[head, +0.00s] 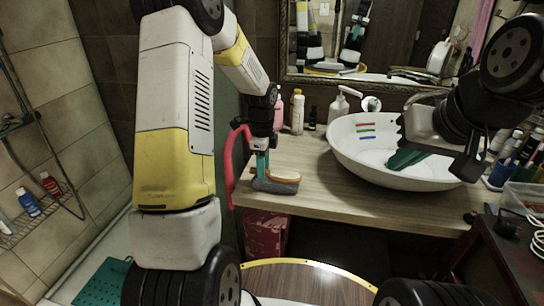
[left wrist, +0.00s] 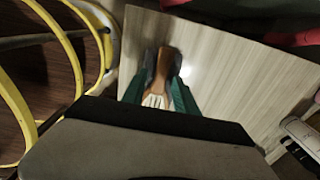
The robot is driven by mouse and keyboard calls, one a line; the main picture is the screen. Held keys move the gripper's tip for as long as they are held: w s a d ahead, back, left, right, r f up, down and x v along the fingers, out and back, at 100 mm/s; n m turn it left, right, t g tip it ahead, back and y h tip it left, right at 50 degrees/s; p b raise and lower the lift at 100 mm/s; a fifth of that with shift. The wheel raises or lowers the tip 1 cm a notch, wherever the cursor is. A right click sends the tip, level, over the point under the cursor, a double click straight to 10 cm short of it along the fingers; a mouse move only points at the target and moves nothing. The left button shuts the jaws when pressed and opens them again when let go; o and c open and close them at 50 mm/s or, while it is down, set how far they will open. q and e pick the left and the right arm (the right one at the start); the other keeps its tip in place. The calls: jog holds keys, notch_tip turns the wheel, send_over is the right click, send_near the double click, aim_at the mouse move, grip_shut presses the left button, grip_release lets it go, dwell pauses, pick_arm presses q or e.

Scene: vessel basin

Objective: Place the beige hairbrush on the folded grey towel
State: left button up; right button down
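The folded grey towel (head: 277,187) lies on the wooden counter near its front left part. The beige hairbrush (head: 286,176) rests along the top of the towel. My left gripper (head: 262,166) is down at the towel's left end, close to the brush. In the left wrist view its teal fingers (left wrist: 158,88) stand apart on either side of the brush (left wrist: 162,68), with grey strips between fingers and brush. Contact with the brush cannot be made out. My right gripper (head: 405,158) hangs over the white basin, with nothing seen in it; its finger gap is unclear.
The white basin (head: 345,150) stands on the counter (head: 320,190) to the right. Bottles (head: 297,112) and a soap pump (head: 338,107) stand behind. A red curved thing (head: 229,165) is at the counter's left edge. The counter right of the towel is clear.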

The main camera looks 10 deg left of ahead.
dwell(0.3)
pick_arm(q)
notch_tip(320, 180, up, 12)
jog(key=s+r+n+t, duration=0.3)
jog(key=s+r+n, duration=0.4)
jog(key=s+r, duration=0.25)
jog(key=s+d+r+n+t+h, duration=0.2)
jog(key=s+n+t, duration=0.1)
jog(key=s+n, duration=0.7)
jog(key=s, duration=0.4)
jog(key=shift+s+r+n, duration=0.2)
jog(key=shift+s+n, duration=0.2)
jog(key=shift+d, duration=0.2)
